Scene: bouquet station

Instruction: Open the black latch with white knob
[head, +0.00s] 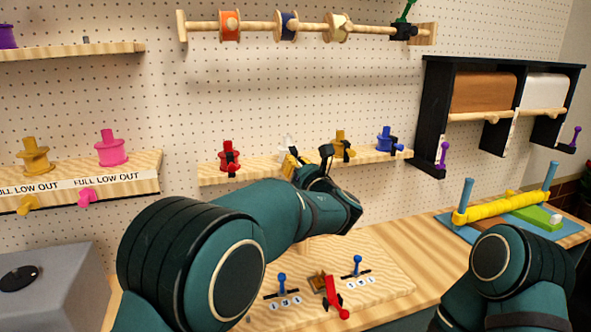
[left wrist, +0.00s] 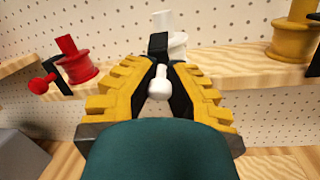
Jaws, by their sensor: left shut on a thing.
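The black latch (left wrist: 157,45) stands in front of a white spool (left wrist: 172,35) on the wooden shelf. Its white knob (left wrist: 159,83) points toward the camera in the left wrist view. My left gripper (head: 296,161) is at the middle of the shelf in the head view. Its yellow ridged fingers stand on both sides of the knob, shut on it. In the head view only the top of the white spool (head: 287,142) shows; my gripper and arm hide the latch and knob. My right gripper is out of view; only its arm shows at lower right.
A red spool with latch (head: 229,158) stands left of the white one. Yellow (head: 341,143) and blue (head: 385,139) spools stand to its right. Below, a wooden board (head: 384,284) carries blue and red levers. A grey box (head: 50,285) is at lower left.

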